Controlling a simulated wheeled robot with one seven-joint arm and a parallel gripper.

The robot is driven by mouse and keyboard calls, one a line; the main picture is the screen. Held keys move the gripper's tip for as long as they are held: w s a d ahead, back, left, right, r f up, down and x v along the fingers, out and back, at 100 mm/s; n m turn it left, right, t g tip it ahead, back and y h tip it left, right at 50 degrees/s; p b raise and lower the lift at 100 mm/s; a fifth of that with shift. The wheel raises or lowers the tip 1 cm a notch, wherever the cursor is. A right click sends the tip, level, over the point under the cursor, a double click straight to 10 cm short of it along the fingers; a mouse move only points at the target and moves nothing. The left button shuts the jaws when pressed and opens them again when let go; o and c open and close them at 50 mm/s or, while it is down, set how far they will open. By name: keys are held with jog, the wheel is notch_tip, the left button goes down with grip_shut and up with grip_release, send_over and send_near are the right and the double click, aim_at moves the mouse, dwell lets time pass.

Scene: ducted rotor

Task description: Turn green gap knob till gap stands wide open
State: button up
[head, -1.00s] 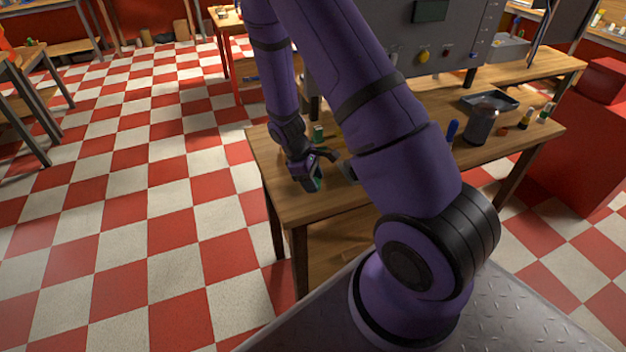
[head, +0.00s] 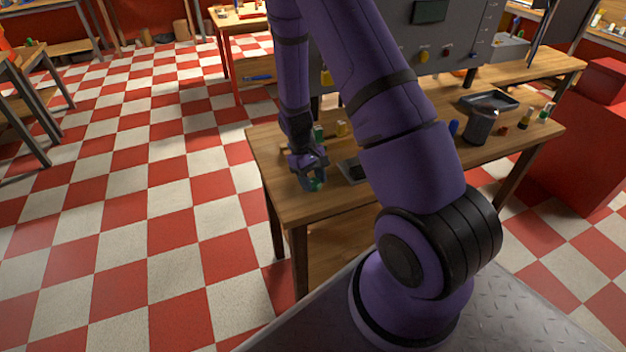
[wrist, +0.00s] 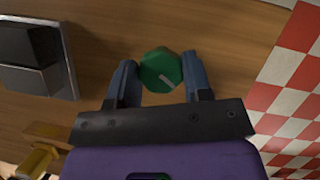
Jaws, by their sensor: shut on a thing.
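The green knob (wrist: 160,68) is a faceted cap with a short white line, which points to the lower right in the wrist view. My gripper (wrist: 159,80) is shut on it, one blue-grey finger on each side. What lies under the knob is hidden, and I cannot make out the gap.
A dark block on a grey plate (wrist: 68,75) lies left of the knob in the wrist view. A yellow piece (wrist: 38,160) is at lower left. A grey panel (head: 440,35) rises behind.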

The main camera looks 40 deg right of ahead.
jog(key=m+y, duration=0.1)
jog(key=m, duration=0.2)
jog(key=m+y, duration=0.1)
jog(key=m, duration=0.2)
jog(key=shift+d+m+t, duration=0.1)
jog(key=shift+m+t, duration=0.2)
jog(key=shift+t, duration=0.1)
jog(key=m+y, duration=0.1)
jog(key=m, duration=0.2)
jog(key=m+t+y, duration=0.1)
jog(key=m, duration=0.2)
jog(key=shift+t, duration=0.3)
jog(key=shift+m, duration=0.4)
jog(key=o, duration=0.9)
jog(key=v, duration=1)
jog(key=shift+d+r, duration=0.3)
jog(key=shift+r, duration=0.05)
